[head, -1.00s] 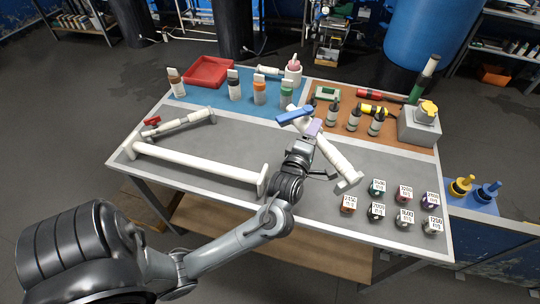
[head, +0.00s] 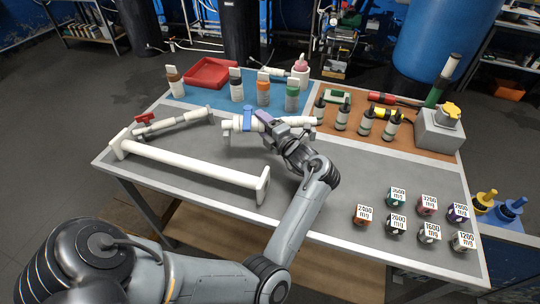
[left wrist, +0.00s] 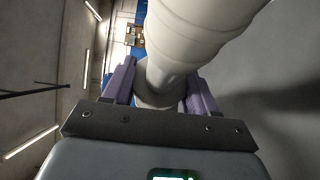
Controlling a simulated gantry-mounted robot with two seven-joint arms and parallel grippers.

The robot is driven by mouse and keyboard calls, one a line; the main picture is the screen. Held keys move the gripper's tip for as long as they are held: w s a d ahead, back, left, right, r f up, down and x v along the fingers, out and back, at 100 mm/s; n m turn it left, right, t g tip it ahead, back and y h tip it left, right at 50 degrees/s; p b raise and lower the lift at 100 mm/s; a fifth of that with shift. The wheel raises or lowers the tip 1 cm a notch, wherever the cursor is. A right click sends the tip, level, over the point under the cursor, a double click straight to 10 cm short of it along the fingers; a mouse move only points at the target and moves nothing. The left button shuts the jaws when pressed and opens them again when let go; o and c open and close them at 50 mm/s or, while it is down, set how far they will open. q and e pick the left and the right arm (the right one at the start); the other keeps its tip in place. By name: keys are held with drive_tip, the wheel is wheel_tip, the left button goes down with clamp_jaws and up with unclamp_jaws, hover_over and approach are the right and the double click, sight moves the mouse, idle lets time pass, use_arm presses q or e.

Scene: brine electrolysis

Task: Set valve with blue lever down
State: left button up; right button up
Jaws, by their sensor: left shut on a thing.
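The valve with the blue lever (head: 248,118) is a white pipe piece lying roughly level across the picture in the head view, near the back middle of the grey mat. Its lever end points left. My left gripper (head: 268,121) is shut on the valve, just right of the lever. In the left wrist view its purple fingers (left wrist: 160,88) sit on both sides of the white pipe (left wrist: 195,40). I cannot tell whether the valve touches the table. My right gripper is not in view.
A valve with a red lever (head: 146,120) and a long white flanged pipe (head: 190,165) lie on the left. Bottles (head: 263,95) stand behind. Several labelled weights (head: 395,222) stand at the front right. The grey surface (head: 345,175) between is clear.

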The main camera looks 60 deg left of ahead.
use_arm(q)
drive_tip(key=shift+f+b, duration=0.7)
drive_tip(key=shift+f, duration=2.7)
drive_tip(key=shift+f, duration=0.1)
drive_tip(key=o, duration=1)
drive_tip(key=shift+o, duration=0.2)
